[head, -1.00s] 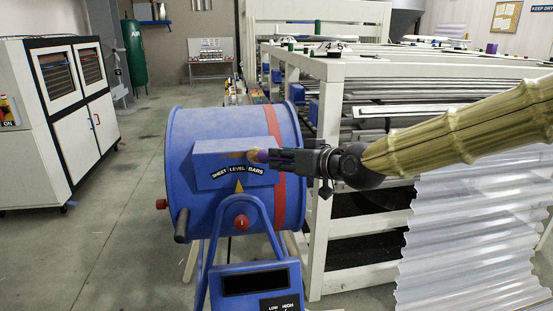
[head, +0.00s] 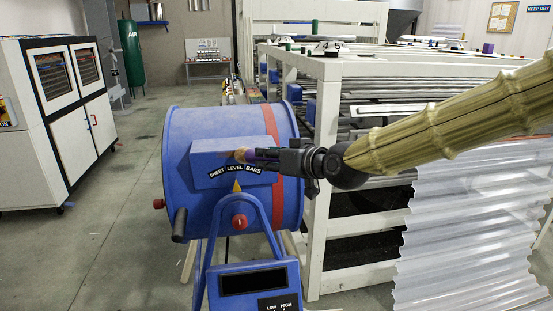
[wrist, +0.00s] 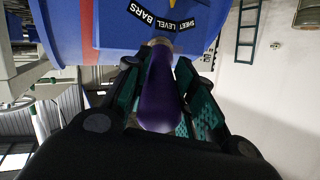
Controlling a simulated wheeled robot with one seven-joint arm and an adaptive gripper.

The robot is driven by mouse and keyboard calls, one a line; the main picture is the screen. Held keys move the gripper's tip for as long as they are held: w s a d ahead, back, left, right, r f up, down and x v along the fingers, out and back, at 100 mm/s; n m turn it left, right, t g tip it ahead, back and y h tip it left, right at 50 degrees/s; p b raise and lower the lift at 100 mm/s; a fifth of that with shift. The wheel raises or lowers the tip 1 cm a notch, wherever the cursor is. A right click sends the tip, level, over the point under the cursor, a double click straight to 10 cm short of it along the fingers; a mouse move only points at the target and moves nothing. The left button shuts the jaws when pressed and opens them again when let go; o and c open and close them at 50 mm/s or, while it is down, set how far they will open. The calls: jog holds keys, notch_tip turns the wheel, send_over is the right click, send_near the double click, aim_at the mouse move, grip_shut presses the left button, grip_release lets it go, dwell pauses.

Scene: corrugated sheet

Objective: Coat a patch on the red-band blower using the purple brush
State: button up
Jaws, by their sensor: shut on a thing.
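The blue blower (head: 190,185) with a red band (head: 280,190) stands in the centre of the head view, its box labelled "SHEET LEVEL BARS" facing me. My gripper (head: 262,158) is in front of that box at its upper right. In the wrist view my gripper (wrist: 158,88) is shut on the purple brush (wrist: 158,100), whose handle lies between the two fingers. The brush's tip points at the blue blower surface (wrist: 110,35) beside the label. The bristles are mostly hidden, and I cannot tell whether they touch the blower.
A white framed rack (head: 326,72) with metal sheets stands right of the blower. Clear corrugated sheets (head: 465,235) hang at the lower right. A white cabinet (head: 75,160) stands at the left. The floor (head: 120,240) between cabinet and blower is clear.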

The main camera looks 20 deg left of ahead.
aim_at(254, 160)
jog(key=shift+s+a, duration=0.5)
jog(key=shift+a, duration=0.3)
jog(key=shift+s+a, duration=0.5)
jog(key=shift+a, duration=0.35)
jog(key=s+a, duration=0.1)
jog(key=a, duration=0.1)
jog(key=shift+s+a+b, duration=0.35)
jog(key=shift+a, duration=0.05)
jog(key=s+d, duration=0.3)
jog(key=s, duration=0.2)
jog(key=shift+d+b, duration=0.15)
jog(key=shift+b, duration=0.3)
